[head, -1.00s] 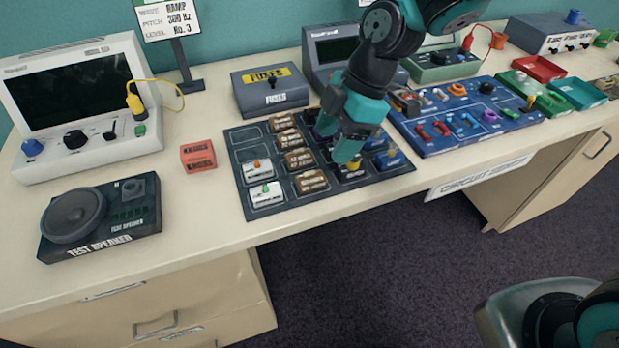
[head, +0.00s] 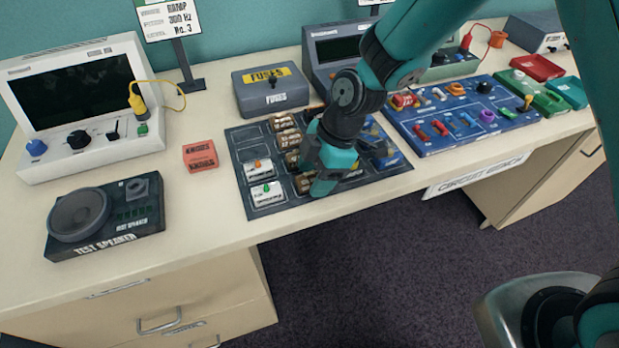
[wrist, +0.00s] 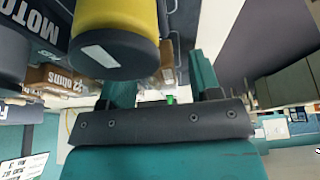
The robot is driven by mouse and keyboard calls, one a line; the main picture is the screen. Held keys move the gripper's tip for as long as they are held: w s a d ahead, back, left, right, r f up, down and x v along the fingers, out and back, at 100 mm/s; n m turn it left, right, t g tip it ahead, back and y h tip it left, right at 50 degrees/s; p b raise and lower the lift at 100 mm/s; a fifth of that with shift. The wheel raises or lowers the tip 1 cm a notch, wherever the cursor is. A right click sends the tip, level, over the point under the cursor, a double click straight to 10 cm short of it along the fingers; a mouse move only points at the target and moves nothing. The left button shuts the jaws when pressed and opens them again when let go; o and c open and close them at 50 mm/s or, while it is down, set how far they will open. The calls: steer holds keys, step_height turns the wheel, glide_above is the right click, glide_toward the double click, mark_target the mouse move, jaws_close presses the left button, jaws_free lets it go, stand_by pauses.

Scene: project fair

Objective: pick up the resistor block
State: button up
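Several brown resistor blocks (head: 285,122) with printed labels stand in a column on the dark sorting board (head: 236,140). The nearest one (head: 302,185) is partly covered by my gripper (head: 322,188), which is low over the front of the board. In the wrist view a brown block marked "OHMS" (wrist: 55,78) shows at the left, beyond a big yellow cylinder with a dark end (wrist: 116,35). The two teal fingers of my gripper (wrist: 163,92) stand apart, with no block seen clamped between them. The fingertips are hidden in the head view.
White blocks with an orange knob (head: 257,168) and a green knob (head: 266,190) sit left of the brown ones. A red box (head: 200,156) and test speaker (head: 105,215) are further left. A fuse box (head: 270,90) stands behind; a blue circuit board (head: 460,118) lies right.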

steer(key=c, duration=0.8)
steer(key=shift+r, duration=0.1)
steer(key=shift+c, duration=0.2)
